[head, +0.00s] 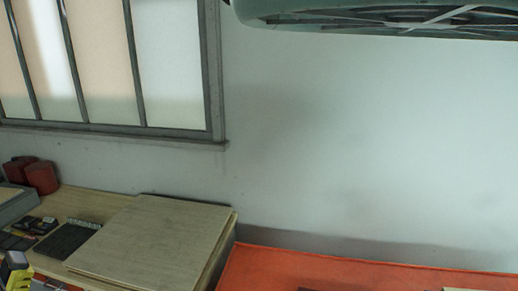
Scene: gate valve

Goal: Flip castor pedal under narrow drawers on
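Neither the castor pedal nor the fronts of any narrow drawers can be made out in the head view. An orange flat top (330,270) shows at the bottom right; I cannot tell what it belongs to. My gripper is not seen in this view.
A wooden worktop (85,205) at the lower left carries a pale board (155,238), a dark flat item (68,240) and red containers (40,176). A yellow and grey object (15,268) is cut off at the corner. A barred window (105,65) and pale wall (370,140) stand behind. A grilled fixture (390,18) hangs above.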

